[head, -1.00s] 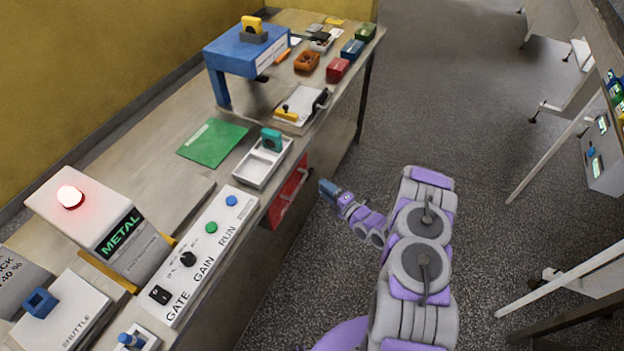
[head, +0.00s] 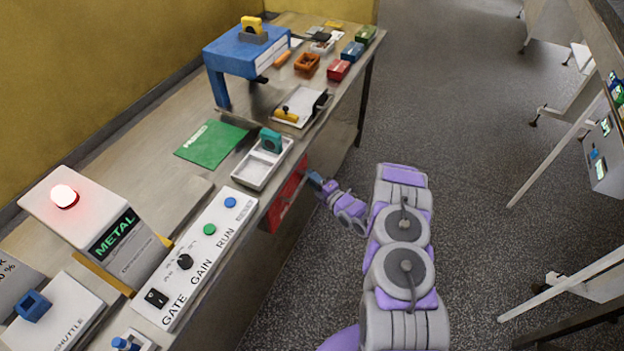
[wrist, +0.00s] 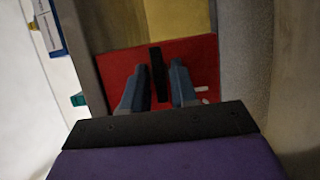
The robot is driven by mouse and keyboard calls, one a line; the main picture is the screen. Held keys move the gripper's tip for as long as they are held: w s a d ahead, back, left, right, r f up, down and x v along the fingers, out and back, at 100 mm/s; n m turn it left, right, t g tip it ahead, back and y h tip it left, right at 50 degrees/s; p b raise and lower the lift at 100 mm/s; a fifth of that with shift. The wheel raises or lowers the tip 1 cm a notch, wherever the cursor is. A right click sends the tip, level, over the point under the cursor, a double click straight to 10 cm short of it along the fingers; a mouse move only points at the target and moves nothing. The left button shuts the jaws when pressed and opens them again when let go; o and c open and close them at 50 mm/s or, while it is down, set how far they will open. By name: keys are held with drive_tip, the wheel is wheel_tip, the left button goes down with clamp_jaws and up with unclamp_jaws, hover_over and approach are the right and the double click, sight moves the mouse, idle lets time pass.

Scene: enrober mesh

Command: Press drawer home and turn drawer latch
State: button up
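The red drawer (head: 284,200) is set in the bench's front side, below the white tray. Its red face (wrist: 110,70) fills the middle of the wrist view. A black upright bar (wrist: 158,70), apparently the latch, stands on that face. My gripper (head: 314,181) is at the drawer front, near its far end. In the wrist view my gripper (wrist: 157,84) is open, with one blue-grey finger on each side of the bar and gaps visible. Whether the fingertips touch the face, and whether the drawer is flush, I cannot tell. White marks (wrist: 202,95) show right of the fingers.
On the bench are a white two-part tray (head: 264,162), a green sheet (head: 211,143), a GATE/GAIN/RUN panel (head: 198,258) and a METAL box with a lit red lamp (head: 98,228). A blue stand (head: 246,57) is farther back. Floor right of the bench is clear; another table stands at far right.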

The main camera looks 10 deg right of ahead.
clamp_jaws()
drive_tip(key=shift+m+p, duration=0.3)
drive_tip(key=shift+p, duration=0.15)
drive_tip(key=m+g+p, duration=0.1)
drive_tip(key=m+g, duration=0.1)
drive_tip(key=m, duration=0.2)
drive_tip(key=m+g+p, duration=0.1)
drive_tip(key=m+g, duration=0.1)
drive_tip(key=m, duration=0.2)
drive_tip(key=m+g+y+p, duration=0.1)
drive_tip(key=m+g, duration=0.2)
drive_tip(key=m, duration=0.1)
drive_tip(key=shift+w+d+r+m, duration=0.2)
drive_tip(key=shift+d+m, duration=0.05)
drive_tip(key=shift+m, duration=0.05)
idle(0.6)
